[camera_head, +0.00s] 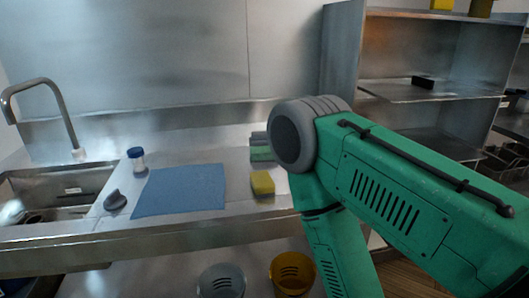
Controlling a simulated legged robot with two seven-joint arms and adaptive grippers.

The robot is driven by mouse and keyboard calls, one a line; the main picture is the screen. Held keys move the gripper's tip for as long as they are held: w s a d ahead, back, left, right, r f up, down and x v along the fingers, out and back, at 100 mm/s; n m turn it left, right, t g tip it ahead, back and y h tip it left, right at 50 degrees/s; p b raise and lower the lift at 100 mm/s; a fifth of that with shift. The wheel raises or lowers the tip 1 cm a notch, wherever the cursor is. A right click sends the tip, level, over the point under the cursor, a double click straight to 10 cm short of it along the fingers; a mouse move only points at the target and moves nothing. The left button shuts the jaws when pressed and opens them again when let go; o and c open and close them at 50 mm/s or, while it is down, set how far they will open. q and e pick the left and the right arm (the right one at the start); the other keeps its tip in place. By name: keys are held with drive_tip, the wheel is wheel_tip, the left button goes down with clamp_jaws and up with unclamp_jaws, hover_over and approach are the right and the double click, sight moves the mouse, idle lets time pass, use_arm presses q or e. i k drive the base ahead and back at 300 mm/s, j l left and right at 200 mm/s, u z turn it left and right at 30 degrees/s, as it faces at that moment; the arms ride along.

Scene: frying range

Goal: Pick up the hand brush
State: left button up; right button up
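I cannot pick out the hand brush for certain. A small dark object (115,200) lies on the counter beside the sink, and its shape is too small to identify. A dark block (423,82) rests on a shelf at the right, also unclear. My green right arm comes in from the right, bends at a grey joint and runs down out of the bottom of the picture. Its gripper is out of view. My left gripper is not in view either.
The steel counter holds a blue cloth (180,190), a yellow sponge (263,184), green and grey pads (261,153) and a blue-capped container (136,158). A sink (50,190) with a tap (62,112) is at left. A grey bin (222,281) and yellow bin (292,273) stand below.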

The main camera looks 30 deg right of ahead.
sight(259, 143)
drive_tip(key=k+j+z, duration=0.1)
drive_tip(key=z, duration=0.65)
drive_tip(key=k+z, duration=0.15)
drive_tip(key=z, duration=0.2)
